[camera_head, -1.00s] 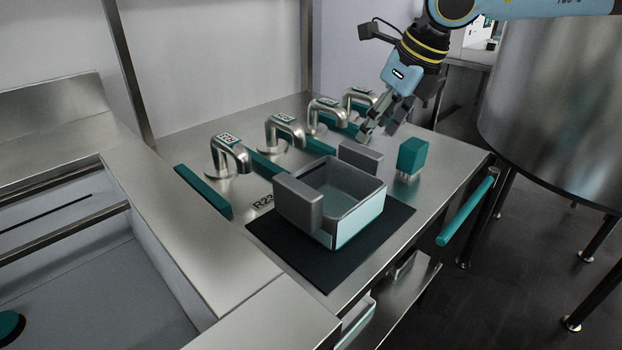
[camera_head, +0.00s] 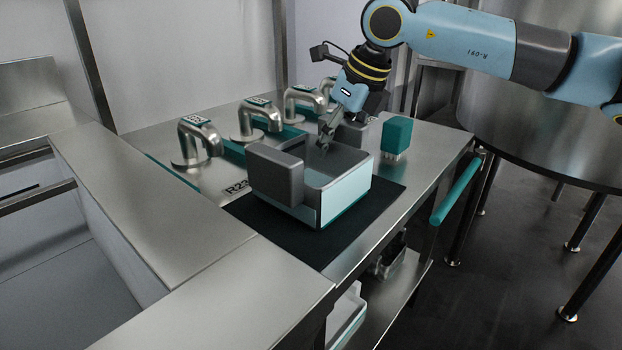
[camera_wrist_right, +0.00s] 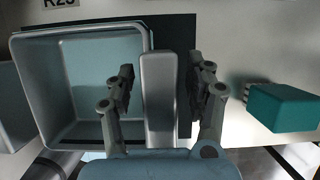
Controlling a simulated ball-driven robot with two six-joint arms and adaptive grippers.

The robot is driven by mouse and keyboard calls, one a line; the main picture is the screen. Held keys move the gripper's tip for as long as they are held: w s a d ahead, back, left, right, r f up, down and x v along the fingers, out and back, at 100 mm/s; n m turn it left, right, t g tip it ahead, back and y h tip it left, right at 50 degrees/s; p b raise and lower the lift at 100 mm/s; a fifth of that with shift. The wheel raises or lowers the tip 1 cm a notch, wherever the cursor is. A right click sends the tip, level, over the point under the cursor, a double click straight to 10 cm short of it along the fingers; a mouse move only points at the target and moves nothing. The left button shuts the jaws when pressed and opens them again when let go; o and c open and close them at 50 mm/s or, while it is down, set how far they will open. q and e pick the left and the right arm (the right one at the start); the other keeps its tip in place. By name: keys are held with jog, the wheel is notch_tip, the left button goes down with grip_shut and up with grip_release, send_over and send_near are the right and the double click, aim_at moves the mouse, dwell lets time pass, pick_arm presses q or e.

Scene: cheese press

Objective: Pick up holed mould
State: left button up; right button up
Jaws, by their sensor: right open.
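The mould (camera_head: 345,203) is an open, empty box with pale teal outer walls, a grey inside and a grey block handle on two opposite sides. It sits on a black mat; I cannot make out any holes in it. My right gripper (camera_head: 330,138) is open at the handle farther from the camera, pointing down. In the right wrist view my right gripper (camera_wrist_right: 162,75) has one finger on each side of that grey handle (camera_wrist_right: 159,110), the left finger over the mould's inside. No firm contact shows. My left gripper is not in view.
The black mat (camera_head: 305,245) lies on a steel table. A teal block with short pins (camera_head: 396,137) stands right of the mould. Several bent steel taps (camera_head: 196,140) line the table's back. A teal rail (camera_head: 457,190) runs along the right edge, with a large steel vat (camera_head: 530,130) beyond.

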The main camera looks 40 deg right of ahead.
jog(key=shift+f, duration=0.35)
dwell(0.5)
jog(key=shift+c, duration=0.3)
grip_shut()
